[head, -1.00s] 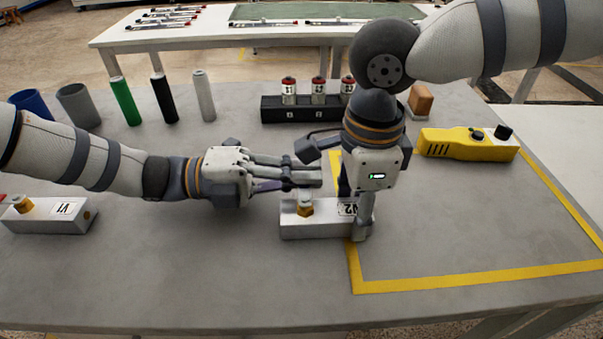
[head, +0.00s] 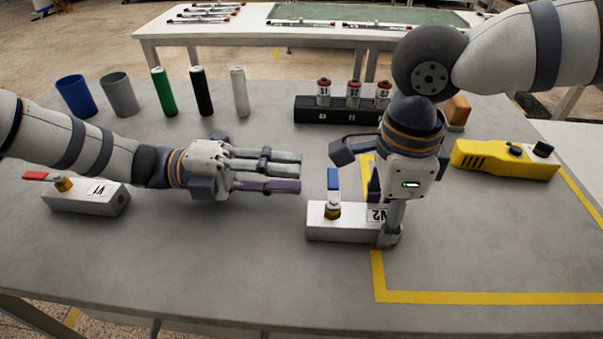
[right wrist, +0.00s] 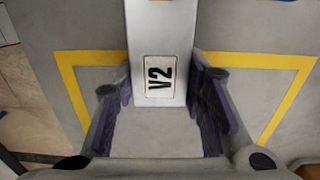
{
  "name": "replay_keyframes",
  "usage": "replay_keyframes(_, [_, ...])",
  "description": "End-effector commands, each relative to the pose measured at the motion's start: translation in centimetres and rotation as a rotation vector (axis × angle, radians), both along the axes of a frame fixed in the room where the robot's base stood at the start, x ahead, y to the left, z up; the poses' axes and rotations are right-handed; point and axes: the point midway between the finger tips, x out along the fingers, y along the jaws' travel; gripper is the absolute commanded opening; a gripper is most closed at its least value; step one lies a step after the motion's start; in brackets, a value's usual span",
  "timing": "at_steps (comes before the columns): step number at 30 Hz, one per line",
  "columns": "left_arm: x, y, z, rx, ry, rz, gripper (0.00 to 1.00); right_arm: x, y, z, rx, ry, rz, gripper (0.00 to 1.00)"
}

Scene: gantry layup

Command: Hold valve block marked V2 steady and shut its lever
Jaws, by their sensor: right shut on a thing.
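The pale valve block V2 (head: 345,232) lies on the grey table, its label (right wrist: 160,77) readable in the right wrist view. Its brass-coloured valve (head: 332,211) carries a blue lever (head: 333,179), which points up the picture, across the block's length. My right gripper (head: 388,240) comes down over the block's right end. In the right wrist view its purple-padded fingers stand on both sides of the block, shut on it. My left gripper (head: 285,173) is left of the lever, apart from it, its fingers spread with an empty gap.
Block V1 (head: 90,199) with a red lever (head: 36,176) lies at left, below my left arm. Cups and several cylinders stand at the back left. A black rack (head: 345,112) and a yellow device (head: 505,160) stand behind. Yellow tape (head: 480,297) marks the right area. The front table is clear.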

Motion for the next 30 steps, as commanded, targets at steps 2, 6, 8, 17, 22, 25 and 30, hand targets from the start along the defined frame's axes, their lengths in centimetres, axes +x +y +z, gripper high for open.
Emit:
replay_keyframes(2, [0.0, 0.0, 0.0, 0.000, 0.000, 0.000, 0.28, 0.0, 0.0, 0.0, 0.000, 0.000, 0.000, 0.00])
replay_keyframes(6, [0.0, 0.0, 0.0, 0.000, 0.000, 0.000, 0.28, 0.0, 0.0, 0.0, 0.000, 0.000, 0.000, 0.00])
replay_keyframes(8, [0.0, 0.0, 0.0, 0.000, 0.000, 0.000, 0.28, 0.0, 0.0, 0.0, 0.000, 0.000, 0.000, 0.45])
replay_keyframes(17, [0.0, -0.1, 0.0, 0.000, 0.000, 0.000, 0.28, 0.0, 0.0, 0.0, 0.000, 0.000, 0.000, 0.61])
replay_keyframes(22, [0.0, -0.1, 0.0, 0.000, 0.000, 0.000, 0.28, 0.1, 0.0, 1.2, 0.000, -0.004, -0.002, 0.61])
replay_keyframes(25, [0.0, -0.1, 0.0, 0.000, 0.000, 0.000, 0.28, 0.2, 0.0, 3.7, 0.002, -0.007, -0.002, 0.61])
replay_keyframes(30, [0.0, -0.1, 0.0, 0.000, 0.000, 0.000, 0.28, 0.1, 0.0, 8.3, 0.001, -0.005, -0.002, 0.61])
